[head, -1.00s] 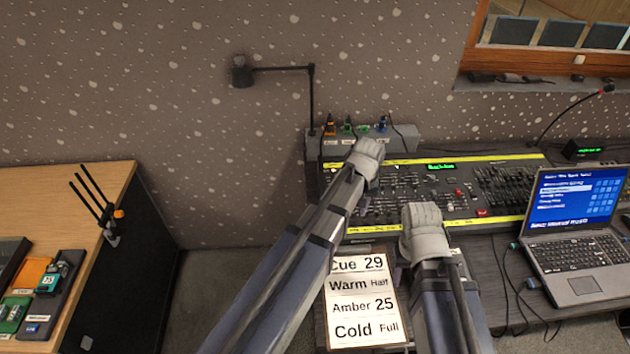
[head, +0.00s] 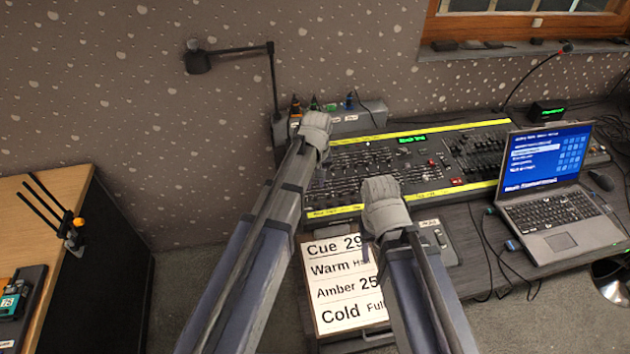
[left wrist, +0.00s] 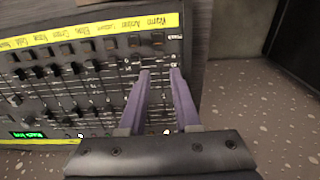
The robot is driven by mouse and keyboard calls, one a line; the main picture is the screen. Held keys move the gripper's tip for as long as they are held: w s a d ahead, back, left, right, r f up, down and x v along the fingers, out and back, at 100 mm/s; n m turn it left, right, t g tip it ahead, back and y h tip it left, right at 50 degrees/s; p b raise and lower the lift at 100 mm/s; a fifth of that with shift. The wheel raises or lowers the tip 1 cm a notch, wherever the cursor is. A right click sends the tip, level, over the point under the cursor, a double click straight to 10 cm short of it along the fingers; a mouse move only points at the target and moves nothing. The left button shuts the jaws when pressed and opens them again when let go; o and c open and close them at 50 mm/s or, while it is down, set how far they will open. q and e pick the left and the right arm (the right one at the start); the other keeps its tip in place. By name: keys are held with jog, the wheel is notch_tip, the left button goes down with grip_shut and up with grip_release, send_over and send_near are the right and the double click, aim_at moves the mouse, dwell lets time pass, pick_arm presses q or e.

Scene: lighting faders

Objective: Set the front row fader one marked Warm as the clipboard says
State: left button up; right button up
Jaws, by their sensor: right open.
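The lighting console (head: 468,192) has rows of dark faders and yellow label strips. In the left wrist view the label Warm (left wrist: 150,20) stands at the right end of the strip, with dark fader caps in the columns below it. My left gripper (left wrist: 159,72) has its two fingers apart over that end column, close to a dark cap (left wrist: 157,63); I cannot tell whether they touch it. In the head view my left gripper (head: 315,130) hangs over the console's left end. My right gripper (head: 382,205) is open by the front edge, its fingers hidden. The clipboard (head: 338,285) reads Warm Half, partly covered by my right arm.
A laptop (head: 545,195) stands right of the console. A grey box with coloured plugs (head: 345,118) and a desk lamp (head: 198,62) are behind it. A wooden cabinet (head: 65,180) stands at the left, with bare floor between.

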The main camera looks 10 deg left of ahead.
aim_at(315, 195)
pick_arm(q)
jog(key=f+b, duration=0.1)
jog(key=f, duration=0.1)
jog(key=f+b, duration=0.3)
jog(key=b, duration=0.1)
jog(key=shift+w+f, duration=0.25)
jog(key=shift+f, duration=0.15)
pick_arm(e)
notch_tip(315, 195, down, 6)
jog(key=shift+r, duration=0.1)
pick_arm(q)
grip_shut()
jog(key=shift+a, duration=0.1)
jog(key=shift+w, duration=0.15)
pick_arm(e)
jog(key=shift+r, duration=0.1)
pick_arm(q)
jog(key=shift+w+a+r, duration=0.1)
jog(key=shift+w+a, duration=0.2)
jog(key=shift+w, duration=0.3)
jog(key=shift+w+a+r, duration=0.1)
jog(key=shift+w+a, duration=0.15)
jog(key=shift+w, duration=0.35)
pick_arm(e)
jog(key=shift+r, duration=0.1)
pick_arm(q)
grip_release()
pick_arm(e)
jog(key=shift+r, duration=0.1)
